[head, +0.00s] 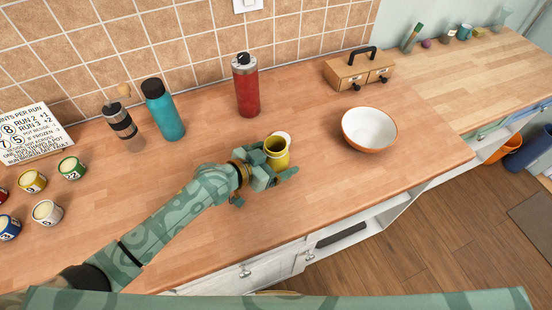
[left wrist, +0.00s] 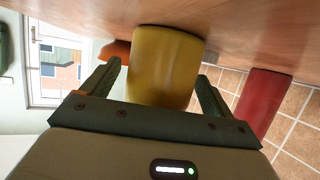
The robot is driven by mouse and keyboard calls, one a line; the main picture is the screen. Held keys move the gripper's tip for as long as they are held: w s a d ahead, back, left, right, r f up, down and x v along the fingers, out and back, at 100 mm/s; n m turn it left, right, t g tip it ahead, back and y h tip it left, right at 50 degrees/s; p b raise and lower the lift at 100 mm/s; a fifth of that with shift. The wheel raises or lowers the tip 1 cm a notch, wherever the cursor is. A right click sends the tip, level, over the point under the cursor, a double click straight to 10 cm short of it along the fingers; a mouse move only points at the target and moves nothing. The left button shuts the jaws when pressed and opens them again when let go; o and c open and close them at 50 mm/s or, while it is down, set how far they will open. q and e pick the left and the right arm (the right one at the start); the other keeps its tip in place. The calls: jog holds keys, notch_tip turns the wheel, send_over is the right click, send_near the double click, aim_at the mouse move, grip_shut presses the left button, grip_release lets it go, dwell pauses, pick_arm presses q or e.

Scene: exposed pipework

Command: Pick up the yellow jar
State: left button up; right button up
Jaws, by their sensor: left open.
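The yellow jar (head: 277,154) stands on the wooden counter near the middle of the head view. My left gripper (head: 277,170) is at the jar, with its fingers open on either side of it. In the left wrist view the jar (left wrist: 163,70) fills the space between the two fingers of the left gripper (left wrist: 160,88), with a gap visible at each side. A pale round piece shows behind the jar's rim in the head view. My right gripper is not in view.
A white and orange bowl (head: 369,130) stands to the right of the jar. A red bottle (head: 246,88) and a teal bottle (head: 164,112) stand behind. Counter between jar and bowl is clear.

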pick_arm(q)
jog(key=c, duration=1.2)
